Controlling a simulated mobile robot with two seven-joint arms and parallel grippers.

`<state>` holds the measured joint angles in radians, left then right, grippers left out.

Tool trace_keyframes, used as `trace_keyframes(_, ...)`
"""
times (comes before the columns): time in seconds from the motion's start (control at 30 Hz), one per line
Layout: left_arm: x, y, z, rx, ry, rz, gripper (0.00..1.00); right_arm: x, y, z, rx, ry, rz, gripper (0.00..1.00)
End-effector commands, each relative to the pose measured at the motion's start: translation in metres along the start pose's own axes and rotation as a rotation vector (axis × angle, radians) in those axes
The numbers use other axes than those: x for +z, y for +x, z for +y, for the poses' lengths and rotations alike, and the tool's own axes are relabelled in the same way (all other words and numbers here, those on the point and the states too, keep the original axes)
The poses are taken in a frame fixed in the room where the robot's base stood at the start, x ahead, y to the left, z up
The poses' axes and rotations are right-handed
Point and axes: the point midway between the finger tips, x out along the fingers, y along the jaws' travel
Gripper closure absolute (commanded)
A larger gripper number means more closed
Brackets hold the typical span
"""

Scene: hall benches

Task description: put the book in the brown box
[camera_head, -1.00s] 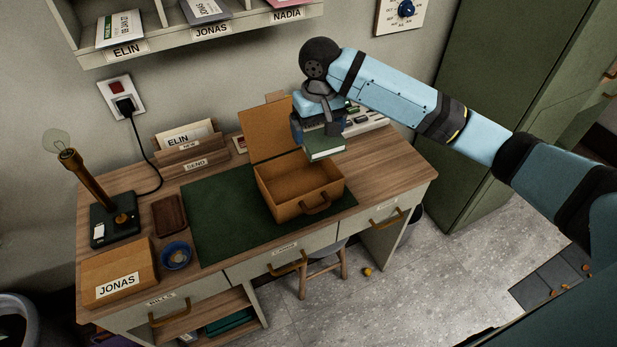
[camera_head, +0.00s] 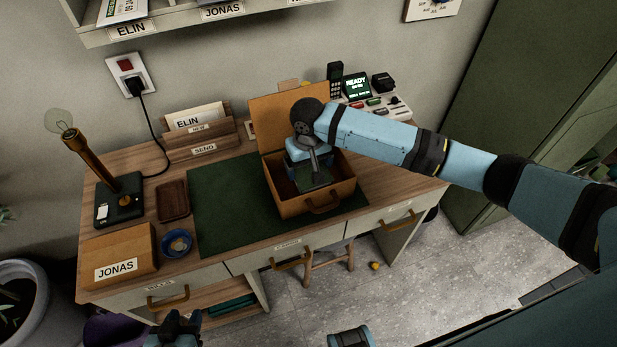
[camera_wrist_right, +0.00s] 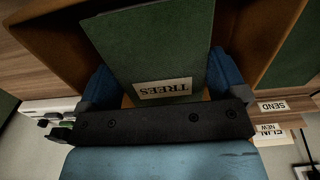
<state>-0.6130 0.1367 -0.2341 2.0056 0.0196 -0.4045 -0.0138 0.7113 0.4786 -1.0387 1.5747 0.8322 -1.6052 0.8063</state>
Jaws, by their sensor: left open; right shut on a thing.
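The green book (camera_head: 314,181), labelled TREES in the right wrist view (camera_wrist_right: 150,45), is held in my right gripper (camera_head: 309,176). The gripper is shut on it, with a blue finger at each side of the book in the right wrist view (camera_wrist_right: 162,75). The book is within the opening of the brown box (camera_head: 335,199), whose lid stands open at the back; I cannot tell whether it touches the floor. Box walls show around the book in the right wrist view (camera_wrist_right: 258,40). My left gripper (camera_head: 180,322) is open and empty at the bottom, in front of the desk.
The box stands on a green mat (camera_head: 218,205) on the wooden desk. A lamp (camera_head: 100,170), small brown tray (camera_head: 172,201), blue bowl (camera_head: 177,242) and JONAS box (camera_head: 118,256) are at left. A letter holder (camera_head: 203,150) and a device panel (camera_head: 385,105) stand behind.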

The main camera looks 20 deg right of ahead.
Motion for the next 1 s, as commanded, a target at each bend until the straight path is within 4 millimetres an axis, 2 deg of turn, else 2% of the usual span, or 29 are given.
trace_keyframes(0.23,0.0,0.001,0.0,0.0,-0.002,0.002,0.57,0.0,0.019,0.0,0.001,0.001,0.0,0.35)
trace_keyframes(0.47,0.001,0.002,0.0,0.0,-0.005,0.001,0.57,-0.001,0.051,0.0,0.001,0.001,0.001,0.35)
trace_keyframes(0.83,-0.002,0.001,0.001,0.001,-0.006,0.003,0.57,0.0,0.055,-0.001,-0.001,0.0,0.001,0.35)
trace_keyframes(0.87,-0.002,0.001,0.001,0.0,-0.005,0.004,0.57,0.0,0.056,-0.001,-0.001,0.0,0.001,0.07)
trace_keyframes(0.9,-0.001,0.001,0.001,0.0,-0.005,0.005,0.57,0.0,0.056,0.0,-0.001,0.0,0.001,0.0)
trace_keyframes(1.0,-0.001,0.002,0.001,0.0,-0.005,0.005,0.57,-0.001,0.056,0.0,-0.001,0.0,0.002,0.0)
